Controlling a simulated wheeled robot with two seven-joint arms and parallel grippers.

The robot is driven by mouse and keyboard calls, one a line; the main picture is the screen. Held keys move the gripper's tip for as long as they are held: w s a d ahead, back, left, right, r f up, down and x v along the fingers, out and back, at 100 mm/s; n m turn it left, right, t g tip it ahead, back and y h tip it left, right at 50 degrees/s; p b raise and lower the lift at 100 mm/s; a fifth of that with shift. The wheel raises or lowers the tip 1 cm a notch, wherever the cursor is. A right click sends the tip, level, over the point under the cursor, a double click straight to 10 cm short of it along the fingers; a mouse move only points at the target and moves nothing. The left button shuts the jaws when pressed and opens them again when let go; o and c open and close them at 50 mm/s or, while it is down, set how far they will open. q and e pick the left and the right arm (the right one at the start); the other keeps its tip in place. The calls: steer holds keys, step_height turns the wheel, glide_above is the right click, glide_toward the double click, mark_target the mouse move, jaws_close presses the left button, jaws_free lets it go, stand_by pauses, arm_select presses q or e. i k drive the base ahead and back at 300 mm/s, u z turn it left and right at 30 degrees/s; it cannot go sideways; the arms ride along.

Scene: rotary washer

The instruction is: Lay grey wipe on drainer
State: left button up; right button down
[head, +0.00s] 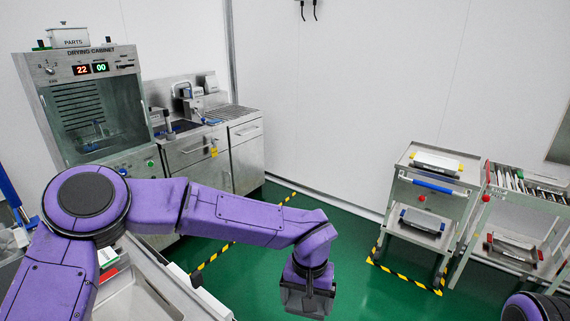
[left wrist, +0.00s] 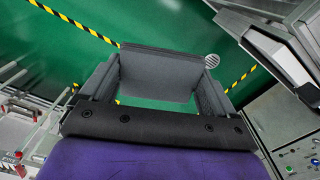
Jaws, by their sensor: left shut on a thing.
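My left gripper (head: 308,290) hangs at the lower middle of the head view, over the green floor. In the left wrist view it is shut on a flat dark grey piece (left wrist: 158,75), which I take to be the grey wipe; its exact outline against the grey jaws is hard to tell. The drainer (head: 231,113) appears to be the ribbed metal top right of the sink on the back counter. The gripper is well in front of it and apart from it. My right gripper is out of view; only a bit of that arm shows at the lower right.
The drying cabinet (head: 95,107) stands at the left, with a sink (head: 183,126) between it and the drainer. Green floor lies clear between counter and trolleys.

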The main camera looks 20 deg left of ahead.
mark_target(220, 116)
steer(key=z, duration=0.8)
steer(key=i, duration=2.45)
steer(key=u, duration=2.35)
steer(key=i, duration=4.55)
steer(key=z, duration=0.85)
